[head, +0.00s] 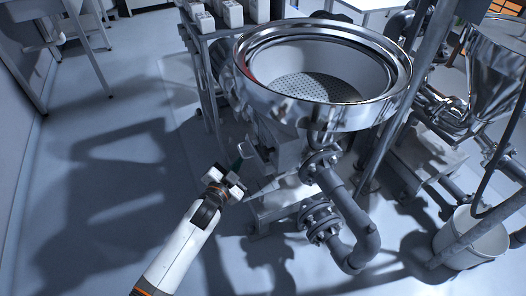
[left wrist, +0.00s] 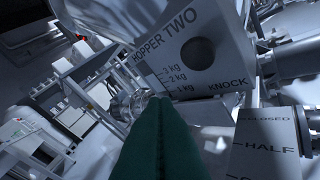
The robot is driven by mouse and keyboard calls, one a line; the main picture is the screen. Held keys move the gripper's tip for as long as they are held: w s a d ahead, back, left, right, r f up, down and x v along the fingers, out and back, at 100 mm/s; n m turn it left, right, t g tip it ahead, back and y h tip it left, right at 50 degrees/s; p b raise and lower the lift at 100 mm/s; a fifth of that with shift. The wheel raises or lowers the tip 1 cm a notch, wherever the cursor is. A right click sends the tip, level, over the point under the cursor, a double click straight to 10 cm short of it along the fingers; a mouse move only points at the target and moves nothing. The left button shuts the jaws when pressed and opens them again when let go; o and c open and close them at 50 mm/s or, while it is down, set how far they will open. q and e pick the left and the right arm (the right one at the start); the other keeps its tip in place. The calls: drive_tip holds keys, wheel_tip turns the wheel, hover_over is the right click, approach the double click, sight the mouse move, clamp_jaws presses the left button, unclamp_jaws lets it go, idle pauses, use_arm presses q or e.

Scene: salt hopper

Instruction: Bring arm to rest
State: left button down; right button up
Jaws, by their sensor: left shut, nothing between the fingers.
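My left gripper (head: 240,162) is at the end of the white arm, low in front of the hopper's lower body. Its green fingers (left wrist: 158,125) are together in the left wrist view, with nothing between them. The steel hopper (head: 320,115) has a wide round rim and a perforated screen inside. In the left wrist view, a grey panel (left wrist: 225,45) reads "HOPPER TWO", with kg marks, a dark round spot and "KNOCK". I cannot tell whether the fingers touch anything. My right gripper is not in view.
Flanged pipes (head: 345,205) run below the hopper. A white bucket (head: 470,238) stands at the right. A rack with white cartons (head: 232,14) is behind the hopper. A plate marked "HALF" (left wrist: 268,150) is near the fingers. The floor at left is clear.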

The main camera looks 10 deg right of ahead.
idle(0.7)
